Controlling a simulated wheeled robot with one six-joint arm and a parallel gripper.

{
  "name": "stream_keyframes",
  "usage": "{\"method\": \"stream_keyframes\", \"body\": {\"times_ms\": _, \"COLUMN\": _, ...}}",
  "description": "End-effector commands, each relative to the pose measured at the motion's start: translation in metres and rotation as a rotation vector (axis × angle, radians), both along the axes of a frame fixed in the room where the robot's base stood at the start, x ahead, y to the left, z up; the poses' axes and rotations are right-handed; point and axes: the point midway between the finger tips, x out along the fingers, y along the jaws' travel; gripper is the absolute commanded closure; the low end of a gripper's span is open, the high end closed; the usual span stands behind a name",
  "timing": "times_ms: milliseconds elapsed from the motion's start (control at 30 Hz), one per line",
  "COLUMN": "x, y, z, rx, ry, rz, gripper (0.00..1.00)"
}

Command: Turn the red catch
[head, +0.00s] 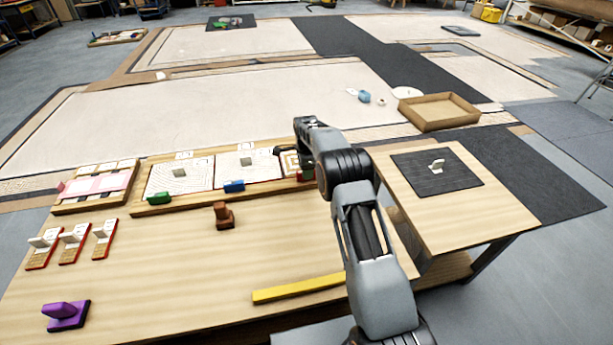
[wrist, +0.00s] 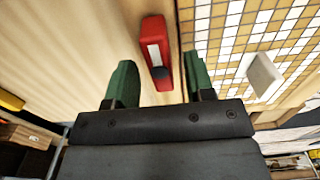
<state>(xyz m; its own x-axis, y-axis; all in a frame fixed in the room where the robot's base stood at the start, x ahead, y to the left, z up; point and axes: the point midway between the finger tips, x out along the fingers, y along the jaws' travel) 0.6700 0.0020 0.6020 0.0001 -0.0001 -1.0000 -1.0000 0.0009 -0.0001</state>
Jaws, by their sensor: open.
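The red catch (wrist: 152,33) with a white stripe lies on the wooden frame beside the gold-and-white mosaic panel (wrist: 228,40) in the wrist view. Its long side runs roughly along the panel's edge. In the head view the catch (head: 306,176) is partly hidden by my arm. My gripper (wrist: 158,64) is open, its green fingers on either side of the catch, with gaps between. Whether the fingers are level with the catch or above it is hard to tell. The panel has a pale upright grip (wrist: 264,76).
A green catch (head: 159,197) and a blue catch (head: 234,186) sit on the same frame's front rail. A brown block (head: 224,216) and a yellow bar (head: 298,289) lie on the table in front. A dark mat (head: 437,180) is on the right-hand table.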

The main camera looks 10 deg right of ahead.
Motion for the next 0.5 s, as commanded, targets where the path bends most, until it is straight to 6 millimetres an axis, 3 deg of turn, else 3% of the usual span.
{"method": "stream_keyframes", "body": {"times_ms": 200, "x": 0.000, "y": 0.000, "z": -0.018, "rx": 0.000, "ry": 0.001, "rz": 0.001, "gripper": 0.51}}
{"method": "stream_keyframes", "body": {"times_ms": 500, "x": 0.000, "y": 0.000, "z": -0.022, "rx": 0.000, "ry": 0.000, "rz": 0.001, "gripper": 0.51}}
